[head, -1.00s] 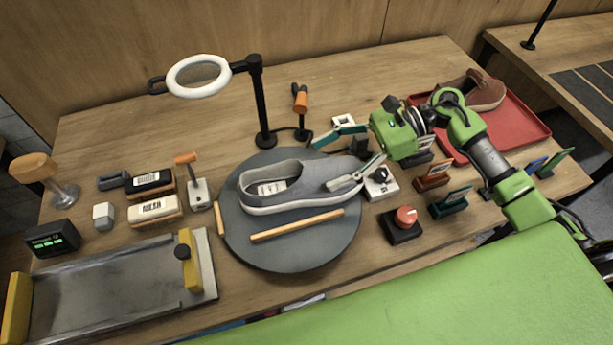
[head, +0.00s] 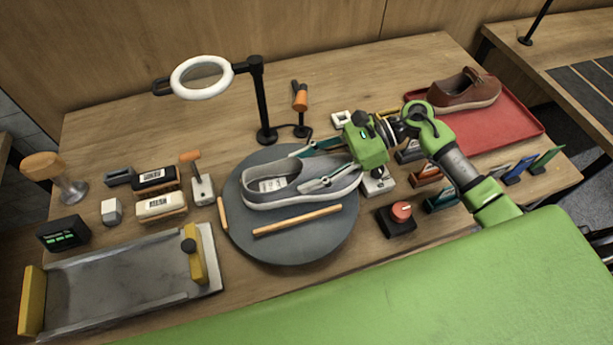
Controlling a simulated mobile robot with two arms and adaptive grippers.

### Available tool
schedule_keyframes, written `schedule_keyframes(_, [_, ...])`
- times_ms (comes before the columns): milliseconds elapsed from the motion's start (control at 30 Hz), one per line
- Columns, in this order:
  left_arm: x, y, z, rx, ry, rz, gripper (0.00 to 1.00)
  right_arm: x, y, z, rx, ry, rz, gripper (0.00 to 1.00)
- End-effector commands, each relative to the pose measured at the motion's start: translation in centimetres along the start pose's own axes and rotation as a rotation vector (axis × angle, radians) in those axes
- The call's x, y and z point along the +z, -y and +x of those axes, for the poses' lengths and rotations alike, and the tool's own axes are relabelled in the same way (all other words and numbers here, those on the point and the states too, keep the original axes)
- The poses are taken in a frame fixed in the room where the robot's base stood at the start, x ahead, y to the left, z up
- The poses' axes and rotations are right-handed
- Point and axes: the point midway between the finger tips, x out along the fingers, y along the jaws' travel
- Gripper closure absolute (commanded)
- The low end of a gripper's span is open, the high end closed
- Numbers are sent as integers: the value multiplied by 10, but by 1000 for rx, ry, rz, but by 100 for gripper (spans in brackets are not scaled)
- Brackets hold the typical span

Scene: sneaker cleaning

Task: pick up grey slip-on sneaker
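The grey slip-on sneaker (head: 283,189) lies upright on the round dark turntable (head: 290,248). Its open collar is at the left and its toe points right. My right gripper (head: 304,169) reaches in from the right over the toe half. One finger is along the far side of the shoe and the other lies over its near side. The fingers are spread apart with the shoe's front part between them; firm contact on both sides cannot be made out. The gripper body covers part of the toe end. My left gripper is not in view.
A wooden stick (head: 297,221) lies on the turntable in front of the shoe. A ring lamp (head: 202,77) stands behind. A red-knobbed box (head: 398,217) and small card holders are at right. A brown shoe (head: 464,91) sits on a red tray (head: 497,133). Brushes (head: 161,207) are at left.

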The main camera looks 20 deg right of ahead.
Motion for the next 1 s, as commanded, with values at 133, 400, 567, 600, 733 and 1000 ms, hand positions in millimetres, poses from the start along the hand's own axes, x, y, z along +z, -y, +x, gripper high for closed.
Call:
schedule_keyframes(133, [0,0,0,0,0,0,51,1,1,0,-2,2,-2,86])
schedule_keyframes(400, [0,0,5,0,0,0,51,6,1,-3,-3,1,-6,86])
schedule_keyframes(567, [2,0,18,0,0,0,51,19,1,-9,-3,-1,-9,86])
schedule_keyframes(600, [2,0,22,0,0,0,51,25,1,-11,-3,-1,-11,86])
schedule_keyframes(733, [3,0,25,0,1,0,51,44,-15,-16,0,-1,-8,86])
schedule_keyframes(1000, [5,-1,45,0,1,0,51,91,-65,-23,2,-2,-6,86])
